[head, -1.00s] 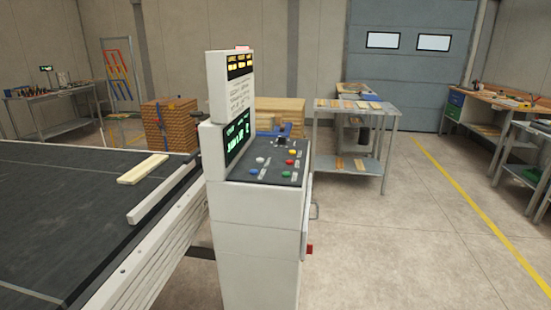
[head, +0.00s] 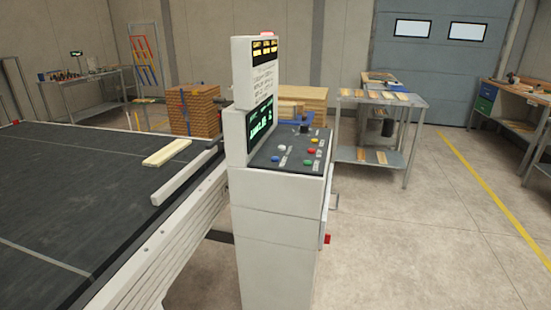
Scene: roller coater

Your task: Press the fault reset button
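A white control cabinet (head: 278,240) stands in the middle of the head view. Its sloped black panel (head: 265,160) carries several coloured buttons: white (head: 282,148), blue (head: 276,158), red (head: 311,151), yellow (head: 315,141) and green (head: 307,162). The labels beside them are too small to read, so I cannot tell which is the fault reset button. A screen with green text (head: 259,121) and a lit yellow display (head: 264,51) face the panel side. My gripper is not in view.
A dark conveyor bed (head: 70,190) with a wooden board (head: 167,152) lies left of the cabinet. A red part (head: 327,239) sticks out low on the cabinet's right side. A metal table (head: 420,104) stands behind. The floor (head: 420,240) to the right is clear.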

